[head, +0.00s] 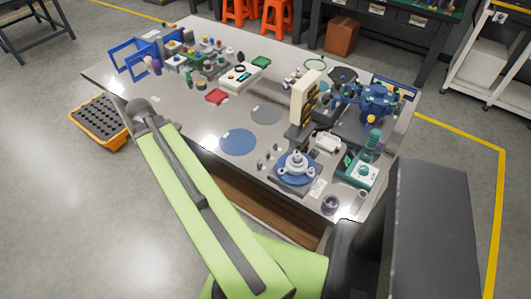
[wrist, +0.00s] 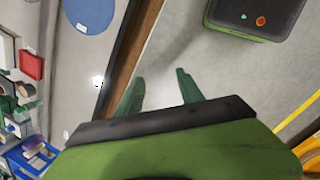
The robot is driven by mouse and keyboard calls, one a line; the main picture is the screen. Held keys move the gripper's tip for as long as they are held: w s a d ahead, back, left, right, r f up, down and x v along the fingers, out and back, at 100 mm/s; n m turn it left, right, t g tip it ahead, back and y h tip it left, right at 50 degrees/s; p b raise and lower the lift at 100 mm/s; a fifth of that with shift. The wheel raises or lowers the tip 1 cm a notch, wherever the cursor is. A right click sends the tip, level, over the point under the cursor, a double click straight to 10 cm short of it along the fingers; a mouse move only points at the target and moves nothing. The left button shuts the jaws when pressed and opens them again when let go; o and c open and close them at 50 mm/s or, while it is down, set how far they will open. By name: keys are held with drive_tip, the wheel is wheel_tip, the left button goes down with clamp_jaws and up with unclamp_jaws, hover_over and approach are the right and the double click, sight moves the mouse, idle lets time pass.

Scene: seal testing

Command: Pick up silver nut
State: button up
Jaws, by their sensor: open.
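I cannot clearly pick out a silver nut in either view. Several small grey metal pieces (head: 270,154) stand on the table (head: 185,121) between the blue round mat and the blue-and-silver fixture, too small to identify. My gripper (wrist: 160,76) shows two green fingers spread apart with nothing between them, over the floor beside the table's front edge in the wrist view. In the head view the end of my arm reaches the table's left front edge, and the fingers cannot be made out there.
A blue round mat (head: 237,142) and a grey one (head: 267,114) lie flat mid-table. A blue-and-silver fixture (head: 296,168) and a cream upright device (head: 304,98) stand to the right. Red (head: 217,97) and green (head: 261,62) blocks lie farther back. An orange crate (head: 99,122) is on the floor at left.

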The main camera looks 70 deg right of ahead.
drive_tip(key=s+d+r+n+g, duration=0.1)
drive_tip(key=s+d+r+n, duration=0.1)
drive_tip(key=s+d, duration=1.05)
drive_tip(key=n+g+h, duration=0.1)
drive_tip(key=n, duration=0.1)
approach(267, 152)
drive_tip(key=b+x, duration=0.1)
drive_tip(key=b, duration=0.4)
drive_tip(key=b+x, duration=0.1)
drive_tip(key=b, duration=0.4)
drive_tip(key=shift+w+d+f+b, duration=0.1)
drive_tip(key=shift+w+f+b, duration=0.2)
drive_tip(key=shift+b, duration=0.1)
drive_tip(key=shift+r, duration=0.1)
drive_tip(key=b+x, duration=0.4)
drive_tip(key=x, duration=0.1)
drive_tip(key=shift+s+b, duration=0.35)
clamp_jaws()
